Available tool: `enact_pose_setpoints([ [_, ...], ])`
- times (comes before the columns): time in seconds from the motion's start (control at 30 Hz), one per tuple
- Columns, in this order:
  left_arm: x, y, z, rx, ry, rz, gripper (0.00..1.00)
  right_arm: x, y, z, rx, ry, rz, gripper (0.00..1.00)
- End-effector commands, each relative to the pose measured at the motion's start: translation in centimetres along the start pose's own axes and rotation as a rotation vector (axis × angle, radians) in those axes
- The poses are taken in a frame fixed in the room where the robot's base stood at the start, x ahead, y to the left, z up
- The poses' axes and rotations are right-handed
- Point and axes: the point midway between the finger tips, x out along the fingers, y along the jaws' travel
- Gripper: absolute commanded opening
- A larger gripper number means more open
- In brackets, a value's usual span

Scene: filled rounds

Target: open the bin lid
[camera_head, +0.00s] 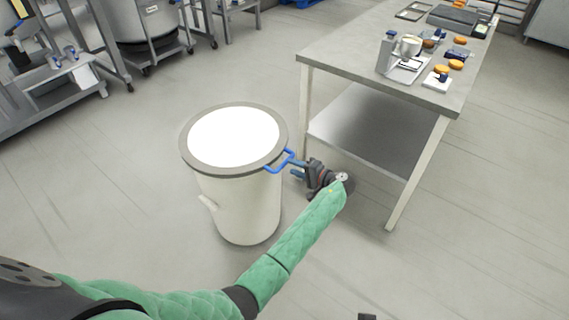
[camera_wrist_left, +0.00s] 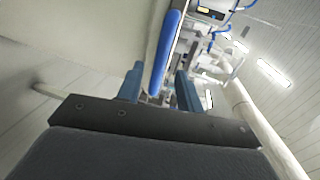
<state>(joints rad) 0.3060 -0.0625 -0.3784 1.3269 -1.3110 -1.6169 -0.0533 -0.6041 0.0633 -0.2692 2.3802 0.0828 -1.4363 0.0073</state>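The bin (camera_head: 240,205) is a white cylinder standing on the floor in the middle of the head view. Its lid (camera_head: 232,138), white with a grey rim, lies flat on top, closed. A blue handle (camera_head: 284,163) sticks out from the right side of the rim. My left gripper (camera_head: 296,169) is at the handle's outer side, reaching in from the right. In the left wrist view the blue handle (camera_wrist_left: 165,50) lies ahead, in line with the gap between my open left fingers (camera_wrist_left: 160,82). Whether they touch it cannot be told. My right gripper is not in view.
A steel table (camera_head: 340,62) with a lower shelf stands to the right, its near leg close to my left gripper. Scales, orange items and small devices stand on it. Racks and a large pot (camera_head: 147,20) are at the upper left. The floor around the bin is clear.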

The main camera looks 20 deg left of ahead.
Motion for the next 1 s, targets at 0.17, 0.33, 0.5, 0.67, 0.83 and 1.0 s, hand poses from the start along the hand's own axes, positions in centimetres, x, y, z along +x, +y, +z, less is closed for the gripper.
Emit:
enact_pose_setpoints([
  [0.17, 2.6, -0.2, 0.0, 0.001, -0.001, -0.001, 0.36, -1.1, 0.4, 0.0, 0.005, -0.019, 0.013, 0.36],
  [0.33, 4.8, -0.1, 0.0, 0.0, -0.001, 0.001, 0.36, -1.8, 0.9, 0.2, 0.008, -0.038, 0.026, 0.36],
  [0.5, 5.5, 0.0, 0.0, 0.0, 0.0, 0.002, 0.36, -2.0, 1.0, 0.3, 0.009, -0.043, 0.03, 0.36],
  [0.67, 5.5, 0.0, 0.0, 0.0, 0.0, 0.002, 0.36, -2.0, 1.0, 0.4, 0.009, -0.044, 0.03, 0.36],
  [0.83, 5.5, 0.0, 0.0, 0.0, 0.0, 0.002, 0.07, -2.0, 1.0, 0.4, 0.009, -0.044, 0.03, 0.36],
  [1.0, 5.5, 0.0, 0.0, 0.0, 0.0, 0.002, 0.0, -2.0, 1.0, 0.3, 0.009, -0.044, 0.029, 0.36],
])
